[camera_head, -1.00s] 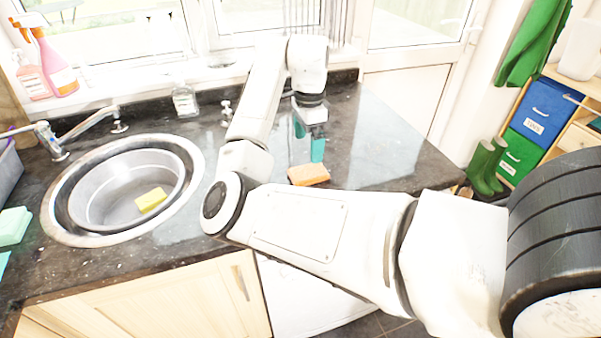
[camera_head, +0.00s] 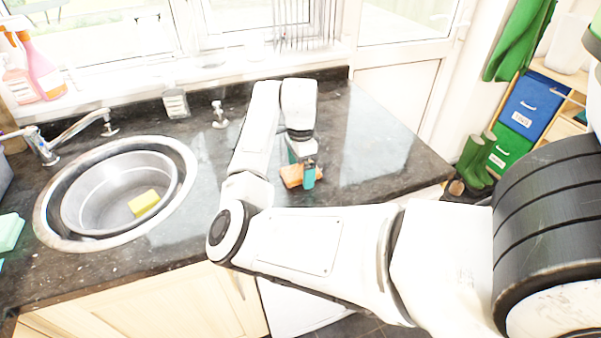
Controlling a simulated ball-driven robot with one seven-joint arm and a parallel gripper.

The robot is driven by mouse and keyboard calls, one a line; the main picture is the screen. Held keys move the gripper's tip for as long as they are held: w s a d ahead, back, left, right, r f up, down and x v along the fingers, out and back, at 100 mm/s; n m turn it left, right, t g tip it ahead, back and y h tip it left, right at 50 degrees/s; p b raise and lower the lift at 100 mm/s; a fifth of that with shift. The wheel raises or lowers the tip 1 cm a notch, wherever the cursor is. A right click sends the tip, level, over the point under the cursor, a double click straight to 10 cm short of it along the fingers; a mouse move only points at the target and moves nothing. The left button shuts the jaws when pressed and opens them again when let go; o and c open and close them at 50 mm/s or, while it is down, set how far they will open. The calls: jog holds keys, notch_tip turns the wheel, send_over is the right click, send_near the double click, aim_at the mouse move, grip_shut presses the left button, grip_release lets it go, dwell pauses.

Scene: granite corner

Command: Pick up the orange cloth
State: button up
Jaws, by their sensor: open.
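The orange cloth (camera_head: 291,175) lies on the dark granite worktop (camera_head: 372,130), to the right of the sink. My gripper (camera_head: 304,176) is low over it, with teal fingers pointing down. One finger shows in front of the cloth's right part and the other is mostly hidden behind it. The jaws are open around or just above the cloth; I cannot tell whether they touch it. Part of the cloth is hidden by the near finger.
A round metal sink (camera_head: 55,200) with a yellow sponge (camera_head: 143,203) is on the left. A tap (camera_head: 75,130) and a small bottle (camera_head: 176,103) stand behind it. Spray bottles (camera_head: 40,65) are on the sill. The worktop right of my gripper is clear.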

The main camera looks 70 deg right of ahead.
jog(key=c, duration=1.1)
jog(key=shift+r, duration=0.55)
jog(key=s+a+r, duration=0.8)
jog(key=s+r, duration=0.3)
jog(key=r, duration=0.1)
jog(key=shift+s, duration=0.25)
